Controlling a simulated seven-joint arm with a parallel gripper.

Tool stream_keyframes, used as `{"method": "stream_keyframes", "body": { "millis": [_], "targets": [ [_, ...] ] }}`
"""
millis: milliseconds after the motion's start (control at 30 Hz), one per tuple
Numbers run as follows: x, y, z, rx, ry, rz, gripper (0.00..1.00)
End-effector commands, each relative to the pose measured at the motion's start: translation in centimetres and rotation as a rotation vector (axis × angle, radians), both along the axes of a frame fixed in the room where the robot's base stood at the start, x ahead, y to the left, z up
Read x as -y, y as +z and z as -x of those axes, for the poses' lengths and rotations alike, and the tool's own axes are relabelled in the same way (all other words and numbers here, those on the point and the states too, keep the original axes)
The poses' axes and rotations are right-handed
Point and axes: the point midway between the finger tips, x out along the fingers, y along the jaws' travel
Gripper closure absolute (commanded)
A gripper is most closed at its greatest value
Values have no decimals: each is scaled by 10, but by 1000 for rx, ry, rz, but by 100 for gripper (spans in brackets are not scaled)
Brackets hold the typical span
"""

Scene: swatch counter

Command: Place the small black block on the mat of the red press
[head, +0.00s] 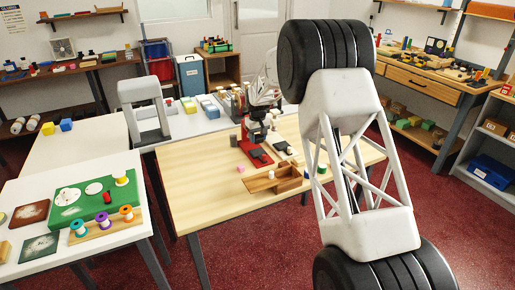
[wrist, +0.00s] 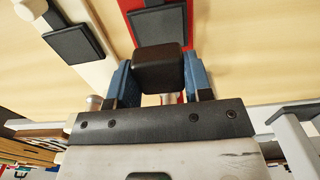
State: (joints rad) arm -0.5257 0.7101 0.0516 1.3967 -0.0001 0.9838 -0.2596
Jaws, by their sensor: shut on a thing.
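The small black block (wrist: 160,66) is gripped between the two blue fingers of my gripper (wrist: 157,76) in the wrist view. The red press (wrist: 128,18) has a red base with a black mat (wrist: 163,26) on it. In the wrist view the held block overlaps the red base and the near edge of this mat; the height between them cannot be told. In the head view the red press base (head: 246,157) stands on the wooden table, its mat (head: 261,157) partly visible. The block cannot be made out there.
A cream base with its own dark mat (wrist: 76,36) stands close beside the red one. A wooden tray (head: 262,184) and small loose blocks lie nearer on the wooden table (head: 200,190). Cans stand behind the press. The table's left part is clear.

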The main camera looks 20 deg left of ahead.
Motion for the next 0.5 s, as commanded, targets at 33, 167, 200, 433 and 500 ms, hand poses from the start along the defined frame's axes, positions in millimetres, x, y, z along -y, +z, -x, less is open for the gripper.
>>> {"method": "stream_keyframes", "body": {
  "millis": [33,167,200,433,500],
  "targets": [
    [0,-7,0,-1,0,1,77],
    [0,-15,0,0,0,0,77],
    [0,-16,0,1,0,-1,77],
    [0,-16,0,1,0,-1,77],
    [0,-17,0,0,0,0,77]
  ]
}}
